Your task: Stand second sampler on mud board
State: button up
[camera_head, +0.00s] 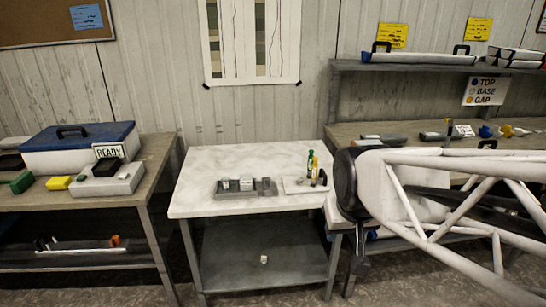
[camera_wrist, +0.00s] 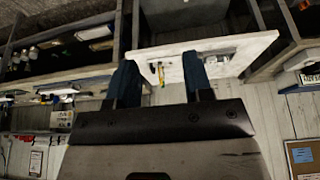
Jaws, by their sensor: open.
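A small white board (camera_head: 298,187) lies at the right of the pale table, and I take it to be the mud board. A slim green item (camera_head: 310,160) and a slim yellow item (camera_head: 315,170) stand upright there, close together, with a dark piece beside them. I cannot tell which of these is a sampler. My gripper (camera_wrist: 160,62) is open, with its two dark fingers apart and nothing seen held. It hangs away from the table items; in the wrist view the yellow item (camera_wrist: 161,74) shows beyond the fingers.
A grey tray (camera_head: 233,195) with small blocks lies left of the board. The pale tabletop (camera_head: 210,165) is otherwise mostly clear. A left bench holds a blue-lidded box (camera_head: 80,145) and a READY sign (camera_head: 108,151). A cluttered right bench (camera_head: 350,131) stands partly behind my arm.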

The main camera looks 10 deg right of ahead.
jog(key=s+a+g, duration=0.1)
jog(key=s, duration=0.7)
jog(key=shift+f+g, duration=0.2)
jog(key=shift+g, duration=0.2)
jog(key=shift+s, duration=0.1)
dwell(0.5)
